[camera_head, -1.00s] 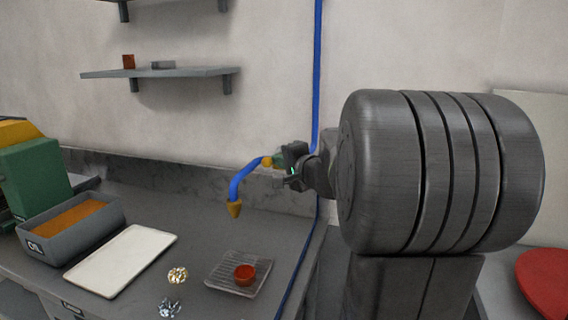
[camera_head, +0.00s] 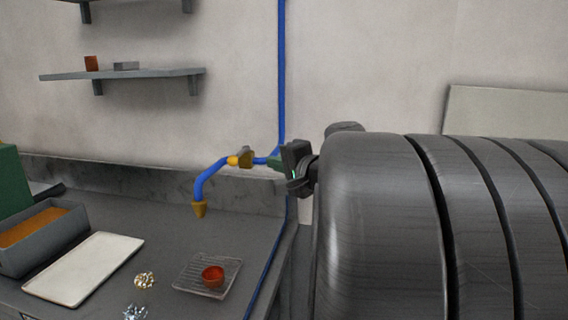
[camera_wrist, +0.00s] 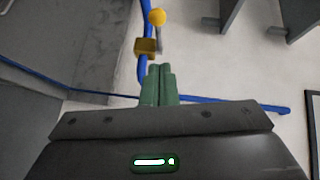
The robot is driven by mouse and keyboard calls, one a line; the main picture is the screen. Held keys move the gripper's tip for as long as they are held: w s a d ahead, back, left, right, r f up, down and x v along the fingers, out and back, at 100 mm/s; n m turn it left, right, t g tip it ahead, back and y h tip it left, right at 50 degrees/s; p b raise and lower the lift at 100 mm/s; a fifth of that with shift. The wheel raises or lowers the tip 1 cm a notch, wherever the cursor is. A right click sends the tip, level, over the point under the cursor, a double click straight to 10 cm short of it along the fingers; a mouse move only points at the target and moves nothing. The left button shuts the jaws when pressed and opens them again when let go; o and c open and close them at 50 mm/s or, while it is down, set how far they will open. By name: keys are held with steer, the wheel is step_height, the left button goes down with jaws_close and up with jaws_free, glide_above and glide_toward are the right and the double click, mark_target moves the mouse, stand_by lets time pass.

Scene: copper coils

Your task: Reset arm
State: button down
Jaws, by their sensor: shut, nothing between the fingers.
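My gripper (camera_head: 275,163) shows in the head view in front of the wall, just right of the blue tap's valve (camera_head: 243,158). Its green fingers (camera_wrist: 158,85) show at the centre of the wrist view, pressed together with nothing between them. My large dark arm link fills the right of the head view and hides what is behind it. The brass valve (camera_wrist: 146,46) with its yellow knob shows beyond the fingertips in the wrist view; I cannot tell the exact gap.
The blue tap pipe (camera_head: 208,172) curves over the counter (camera_head: 165,225). On the counter are a grey bin (camera_head: 72,232), a white tray (camera_head: 60,292), a gold coil (camera_head: 144,280), a silver coil (camera_head: 135,312) and a ribbed tray (camera_head: 232,265) holding a red cup (camera_head: 213,276). A shelf (camera_head: 125,75) hangs above.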

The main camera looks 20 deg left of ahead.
steer(key=shift+s+d, duration=0.4)
steer(key=shift+d, duration=0.1)
steer(key=p, duration=0.2)
glide_toward(239, 156)
steer(key=w+a, duration=0.1)
steer(key=w, duration=0.2)
steer(key=shift+a+f, duration=0.25)
steer(key=shift+a, duration=0.7)
steer(key=shift+a+f, duration=0.2)
steer(key=shift+a, duration=0.75)
steer(key=shift+w, duration=0.1)
